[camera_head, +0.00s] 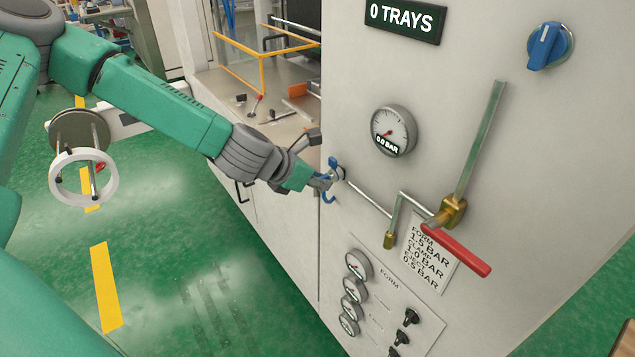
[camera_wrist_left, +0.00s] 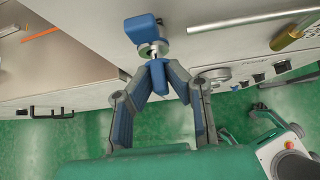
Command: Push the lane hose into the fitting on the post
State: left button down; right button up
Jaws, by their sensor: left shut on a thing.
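My left gripper (camera_head: 325,181) reaches in from the left to the edge of the pale machine panel. In the left wrist view its two fingers (camera_wrist_left: 157,78) close at their tips on a short blue piece, which looks like the end of the lane hose (camera_wrist_left: 158,74). A silver fitting (camera_wrist_left: 153,49) with a blue block (camera_wrist_left: 140,28) on it sits right at the fingertips. I cannot tell whether the hose is seated in it. In the head view a blue loop (camera_head: 328,199) hangs below the fingers. My right gripper is not in view.
A thin metal pipe (camera_head: 366,197) runs from near my gripper to a brass valve (camera_head: 451,212) with a red handle (camera_head: 456,249). A gauge (camera_head: 393,131) reads 0.0 bar. A steel worktop (camera_head: 275,115) lies beyond my arm. Green floor is open at lower left.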

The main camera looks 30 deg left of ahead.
pick_arm(q)
jog(key=shift+w+d, duration=0.25)
jog(key=shift+w, duration=0.05)
jog(key=c, duration=1.5)
grip_release()
jog(key=shift+s+r, duration=0.1)
jog(key=shift+r, duration=0.05)
jog(key=shift+v, duration=5.8)
